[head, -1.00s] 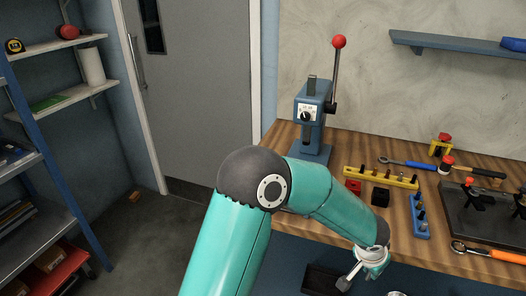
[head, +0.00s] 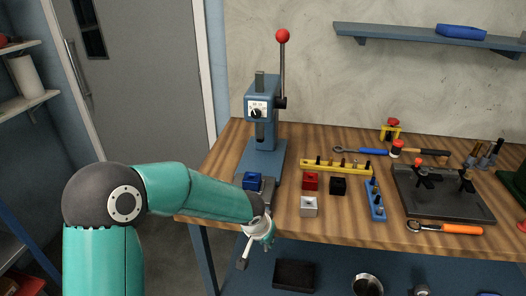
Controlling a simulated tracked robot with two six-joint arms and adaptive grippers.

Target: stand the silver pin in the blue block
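The blue block (head: 252,180) sits on the bench, at the foot of the press and just behind my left forearm, which hides part of what is around it. My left gripper (head: 263,232) is at the bench's front edge, in front of the blue block. It is small and partly hidden by its own wrist, so I cannot tell its opening or whether it holds anything. Small pins stand in the yellow rack (head: 328,167) and the blue rack (head: 374,201); I cannot pick out the silver one for certain. My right gripper is out of view.
Red (head: 311,181), black (head: 338,186) and white (head: 309,206) blocks stand right of the blue block. The blue press (head: 262,120) with its red-knobbed lever rises behind. A dark fixture plate (head: 440,195) and an orange-handled wrench (head: 447,228) lie to the right.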

